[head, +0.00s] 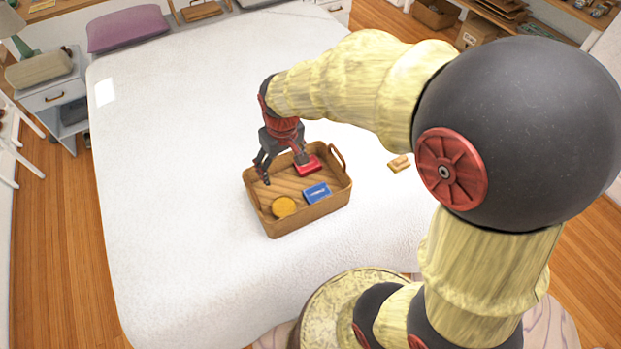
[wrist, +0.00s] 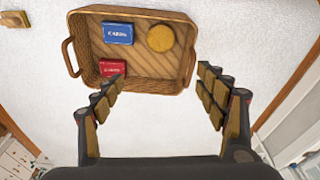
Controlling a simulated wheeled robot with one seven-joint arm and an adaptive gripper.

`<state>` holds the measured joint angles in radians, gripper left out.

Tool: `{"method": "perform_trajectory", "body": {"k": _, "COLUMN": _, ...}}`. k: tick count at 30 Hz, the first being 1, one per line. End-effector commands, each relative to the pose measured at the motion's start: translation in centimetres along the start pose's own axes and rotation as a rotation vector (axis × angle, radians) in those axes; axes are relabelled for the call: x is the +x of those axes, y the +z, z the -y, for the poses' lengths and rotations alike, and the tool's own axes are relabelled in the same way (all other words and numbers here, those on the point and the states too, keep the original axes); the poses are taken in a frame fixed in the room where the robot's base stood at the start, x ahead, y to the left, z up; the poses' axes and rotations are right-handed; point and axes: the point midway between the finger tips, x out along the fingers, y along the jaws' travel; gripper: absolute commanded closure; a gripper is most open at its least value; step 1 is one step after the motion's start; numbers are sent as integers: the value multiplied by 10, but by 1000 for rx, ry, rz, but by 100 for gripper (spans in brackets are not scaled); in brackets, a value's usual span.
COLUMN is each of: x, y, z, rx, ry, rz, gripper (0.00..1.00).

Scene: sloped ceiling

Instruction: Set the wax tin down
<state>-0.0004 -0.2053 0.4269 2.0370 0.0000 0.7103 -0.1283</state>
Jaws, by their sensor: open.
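A round yellow tin (head: 284,207), which I take for the wax tin, lies flat in a brown wicker basket (head: 310,213) on the white bed. It sits near the basket's front-left corner, and in the wrist view the tin (wrist: 160,38) is at the upper right of the basket floor. My gripper (head: 282,168) is open and empty, above the basket's far-left side and apart from the tin. In the wrist view its spread fingers (wrist: 160,88) have nothing between them but the basket's rim and the bed beyond.
A blue box (head: 316,193) and a red box (head: 307,168) share the basket; the red one is close to a finger. A small tan block (head: 399,163) lies on the bed to the right. The bed (head: 180,220) left of the basket is clear.

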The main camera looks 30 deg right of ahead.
Motion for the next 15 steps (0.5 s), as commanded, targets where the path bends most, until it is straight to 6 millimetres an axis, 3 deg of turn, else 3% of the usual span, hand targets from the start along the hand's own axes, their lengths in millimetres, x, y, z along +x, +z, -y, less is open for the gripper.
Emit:
{"method": "perform_trajectory", "body": {"k": 1, "x": -29, "y": 8, "z": 1, "rx": 12, "ry": 5, "rz": -40, "gripper": 27}}
{"method": "perform_trajectory", "body": {"k": 6, "x": -105, "y": 50, "z": 6, "rx": 55, "ry": 15, "rz": -148, "gripper": 27}}
{"method": "perform_trajectory", "body": {"k": 10, "x": -146, "y": 87, "z": 11, "rx": 86, "ry": 19, "rz": -224, "gripper": 27}}
{"method": "perform_trajectory", "body": {"k": 15, "x": -172, "y": 124, "z": 16, "rx": 115, "ry": 21, "rz": -292, "gripper": 27}}
